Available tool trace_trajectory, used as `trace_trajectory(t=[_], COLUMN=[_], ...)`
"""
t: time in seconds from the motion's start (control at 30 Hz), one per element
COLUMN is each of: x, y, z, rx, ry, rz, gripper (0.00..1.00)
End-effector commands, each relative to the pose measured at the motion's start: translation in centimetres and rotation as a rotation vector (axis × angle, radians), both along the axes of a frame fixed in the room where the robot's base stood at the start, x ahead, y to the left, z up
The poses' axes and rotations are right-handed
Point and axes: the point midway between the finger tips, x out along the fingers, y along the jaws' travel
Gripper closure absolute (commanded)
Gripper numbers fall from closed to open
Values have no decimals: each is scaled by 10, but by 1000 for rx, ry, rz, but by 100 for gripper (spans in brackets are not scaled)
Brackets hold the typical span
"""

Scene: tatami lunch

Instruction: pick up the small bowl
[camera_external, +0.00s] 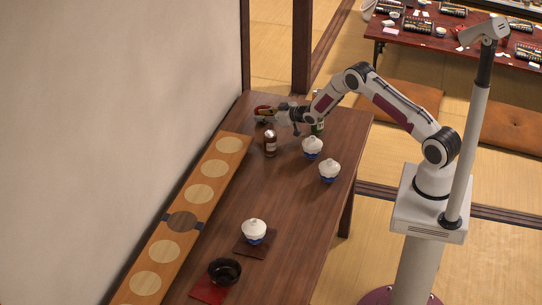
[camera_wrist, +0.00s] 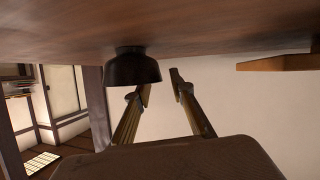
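A small dark bowl (camera_wrist: 132,69) shows in the wrist view, which is upside down, with its foot on the wooden table. My gripper (camera_wrist: 160,84) is open, its two fingers apart with bare wall seen between them. The bowl lies just left of the left fingertip in that view; whether they touch I cannot tell. In the external view my gripper (camera_external: 275,113) is low over the far end of the table, by a small red and dark thing (camera_external: 264,109) that looks like this bowl, partly hidden by the fingers.
A brown bottle (camera_external: 270,144) and a green bottle (camera_external: 318,127) stand near my gripper. Lidded white-and-blue cups (camera_external: 312,147) (camera_external: 329,171) (camera_external: 254,232) and a black bowl (camera_external: 225,271) are nearer. A long wooden board (camera_external: 181,221) runs along the wall. The table's middle is clear.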

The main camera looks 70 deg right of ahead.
Motion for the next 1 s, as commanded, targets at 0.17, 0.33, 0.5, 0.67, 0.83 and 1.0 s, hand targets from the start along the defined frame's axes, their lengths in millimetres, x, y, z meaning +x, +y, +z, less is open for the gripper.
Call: trace_trajectory(t=[0.17, 0.33, 0.5, 0.67, 0.83, 1.0], x=[2, 2, 2, 2, 2, 2], y=[0, 0, 0, 0, 0, 0], z=[-1, -1, -1, -1, -1, -1], rx=[0, 0, 0, 1, 1, 1], ry=[0, 0, 0, 0, 1, 1], rz=[0, 0, 0, 0, -1, -1], gripper=[77, 77, 77, 95, 100, 100])
